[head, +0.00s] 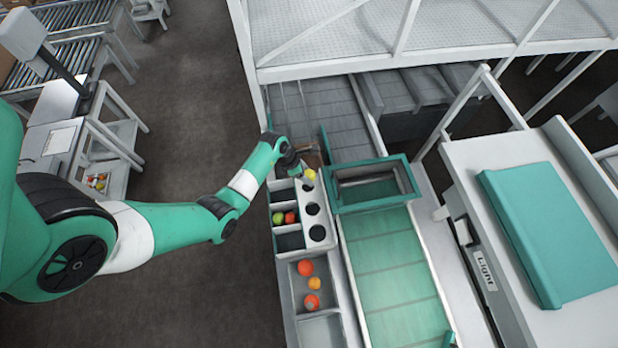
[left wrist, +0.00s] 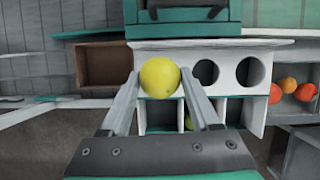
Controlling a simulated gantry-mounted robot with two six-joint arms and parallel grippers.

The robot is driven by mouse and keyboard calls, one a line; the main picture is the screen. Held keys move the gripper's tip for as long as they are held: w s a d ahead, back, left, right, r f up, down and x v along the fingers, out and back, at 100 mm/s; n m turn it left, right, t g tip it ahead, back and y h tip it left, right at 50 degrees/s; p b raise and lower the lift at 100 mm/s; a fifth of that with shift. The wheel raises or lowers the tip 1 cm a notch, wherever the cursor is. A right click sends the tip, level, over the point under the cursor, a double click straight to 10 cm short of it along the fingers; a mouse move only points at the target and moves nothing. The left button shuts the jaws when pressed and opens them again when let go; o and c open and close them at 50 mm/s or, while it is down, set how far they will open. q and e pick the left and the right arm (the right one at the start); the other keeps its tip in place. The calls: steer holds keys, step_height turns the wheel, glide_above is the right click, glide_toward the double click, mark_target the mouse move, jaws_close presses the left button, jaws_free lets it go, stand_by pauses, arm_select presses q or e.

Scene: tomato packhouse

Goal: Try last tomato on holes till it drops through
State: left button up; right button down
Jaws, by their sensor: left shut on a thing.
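My left gripper (head: 303,168) is shut on a yellow tomato (head: 309,174) at the far end of the white sizing board (head: 324,247). In the left wrist view the yellow tomato (left wrist: 160,78) sits between the two fingertips. Two dark round holes, a middle one (left wrist: 205,72) and an end one (left wrist: 250,72), show open to its right. The tomato covers the board to their left; whether it touches the board I cannot tell. Beside the board are compartments; the middle one holds green and red tomatoes (head: 290,216), and the near one (head: 290,241) looks empty. My right gripper is not in view.
A tray (head: 291,300) with red and orange tomatoes stands at the near end of the board. A green conveyor (head: 390,270) with a raised frame (head: 374,207) runs close on the right. A brown box (left wrist: 103,65) lies left of the tomato in the wrist view.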

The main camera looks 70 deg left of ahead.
arm_select(q)
steer(key=shift+a, duration=0.2)
step_height(320, 180, down, 6)
steer(key=b, duration=0.6)
steer(key=shift+f+b, duration=0.25)
steer(key=shift+b, duration=0.05)
steer(key=shift+p, duration=0.35)
steer(key=o, duration=1)
